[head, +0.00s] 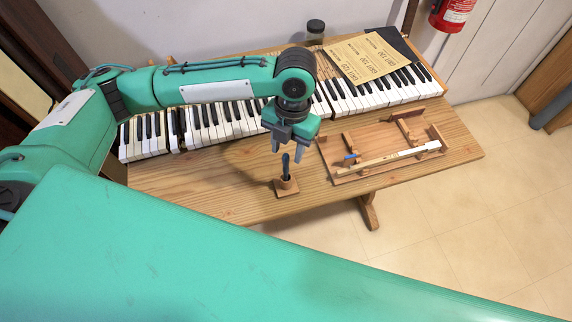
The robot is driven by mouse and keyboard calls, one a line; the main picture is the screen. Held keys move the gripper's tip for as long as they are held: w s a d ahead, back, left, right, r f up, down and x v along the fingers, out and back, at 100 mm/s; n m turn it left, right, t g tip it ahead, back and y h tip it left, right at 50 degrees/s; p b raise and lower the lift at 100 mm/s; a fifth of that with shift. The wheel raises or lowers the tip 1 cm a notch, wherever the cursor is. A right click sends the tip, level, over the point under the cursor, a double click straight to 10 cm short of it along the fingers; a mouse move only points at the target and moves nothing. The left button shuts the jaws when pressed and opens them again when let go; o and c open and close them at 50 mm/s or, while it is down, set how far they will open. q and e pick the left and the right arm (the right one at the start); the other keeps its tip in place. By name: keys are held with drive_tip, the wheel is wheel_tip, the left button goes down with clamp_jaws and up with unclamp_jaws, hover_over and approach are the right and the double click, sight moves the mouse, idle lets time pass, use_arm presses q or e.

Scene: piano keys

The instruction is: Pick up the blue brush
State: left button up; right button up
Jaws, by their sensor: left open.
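My right gripper is not in view.
A wooden tray (341,180) with a pale piano key (382,157) lies to the right. Piano keys (220,124) line the back of the table (215,200), with sandpaper sheets (362,57) and a dark jar (315,30) there. The table left of the holder is bare.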

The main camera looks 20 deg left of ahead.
sight(286, 154)
use_arm(q)
drive_tip(key=f, duration=0.4)
drive_tip(key=shift+s+a+f+p, duration=0.1)
drive_tip(key=shift+s+a+p, duration=0.05)
drive_tip(key=shift+s+p, duration=0.2)
clamp_jaws()
wheel_tip(286, 154, up, 20)
drive_tip(key=b, duration=0.1)
idle(0.4)
drive_tip(key=shift+w, duration=0.2)
